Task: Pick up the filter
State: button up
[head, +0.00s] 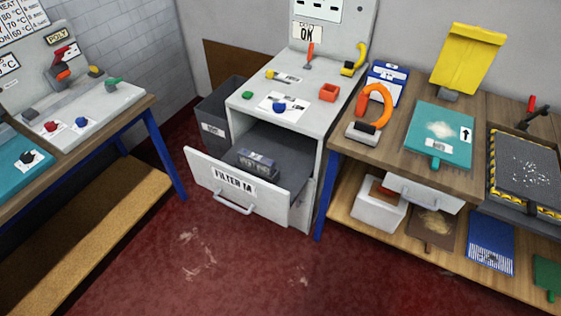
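An open drawer with a white front (236,190) labelled "FILTER" juts out from the grey cabinet in the middle of the head view. A dark grey box-like block (257,161) with pale lettering on its side lies inside the drawer, near the front. It appears to be the filter, but its lettering is too small to read surely. The drawer front does not cover the block's top. My gripper is not in view.
The grey cabinet top (313,117) carries several small coloured controls. A wooden bench (395,165) with a teal plate (440,134) stands right; a dark bin (219,113) stands left of the cabinet. The red floor (240,265) before the drawer is clear.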

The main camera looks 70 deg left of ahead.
aim_at(254, 160)
jog(key=u, duration=0.25)
jog(key=i, duration=0.15)
jog(key=u, duration=1.05)
jog(key=k, duration=0.1)
jog(key=u, duration=2.55)
jog(key=i, duration=1.65)
jog(key=u, duration=0.05)
